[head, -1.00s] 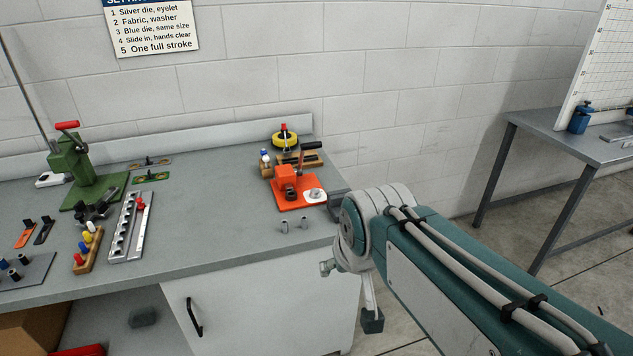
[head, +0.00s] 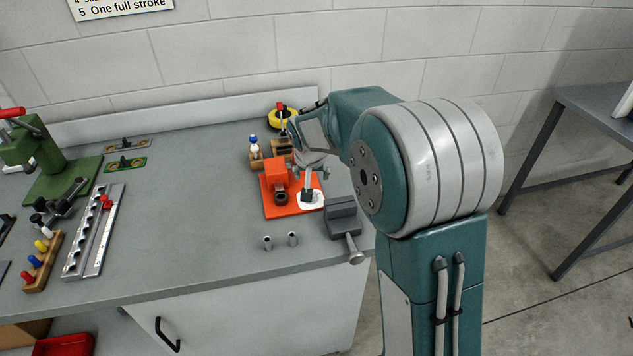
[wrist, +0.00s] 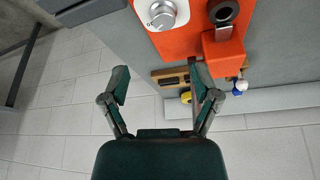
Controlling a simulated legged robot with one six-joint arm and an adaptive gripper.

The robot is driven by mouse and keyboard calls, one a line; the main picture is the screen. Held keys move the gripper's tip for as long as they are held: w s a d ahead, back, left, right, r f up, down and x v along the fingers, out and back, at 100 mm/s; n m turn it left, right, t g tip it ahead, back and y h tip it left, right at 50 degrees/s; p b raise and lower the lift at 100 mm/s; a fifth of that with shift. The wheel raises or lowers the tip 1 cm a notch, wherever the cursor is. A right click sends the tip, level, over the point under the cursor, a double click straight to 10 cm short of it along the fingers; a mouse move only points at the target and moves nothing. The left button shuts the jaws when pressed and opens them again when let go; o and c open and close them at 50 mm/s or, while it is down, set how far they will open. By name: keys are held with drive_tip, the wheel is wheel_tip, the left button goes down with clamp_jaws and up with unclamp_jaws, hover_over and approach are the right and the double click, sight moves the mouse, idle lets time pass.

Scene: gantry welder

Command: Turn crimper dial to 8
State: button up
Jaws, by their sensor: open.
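The crimper (head: 275,175) is an orange block on an orange base plate (head: 275,210) near the bench's right end. Its dial disc (head: 317,203) is white and partly hidden behind my gripper (head: 308,192) in the head view. In the wrist view the dial (wrist: 160,14) is a silver knob on a white disc with small marks, too small to read. My gripper (wrist: 160,84) is open and empty. The dial lies at the top edge of the wrist view, ahead of the fingertips and not between them. The orange block (wrist: 222,52) is right of the dial there.
A grey vise (head: 343,217) stands right of the crimper at the bench edge. Two small metal cylinders (head: 280,241) stand in front. A yellow tape roll (head: 281,117) and a wooden block (head: 256,162) are behind. A green press (head: 45,155) is at left. The bench middle is clear.

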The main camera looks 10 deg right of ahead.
drive_tip(key=f, duration=0.1)
drive_tip(key=w+f, duration=0.1)
drive_tip(key=f, duration=0.1)
drive_tip(key=a+f, duration=0.1)
drive_tip(key=shift+w+f, duration=0.25)
drive_tip(key=shift+f, duration=0.15)
drive_tip(key=f, duration=0.1)
drive_tip(key=w+d+f, duration=0.1)
drive_tip(key=f, duration=0.1)
drive_tip(key=w+d+f, duration=0.1)
drive_tip(key=shift+f, duration=0.25)
drive_tip(key=shift+w+f, duration=0.1)
drive_tip(key=shift+f, duration=0.15)
drive_tip(key=shift+a, duration=0.5)
drive_tip(key=c, duration=0.7)
drive_tip(key=shift+d, duration=0.25)
clamp_jaws()
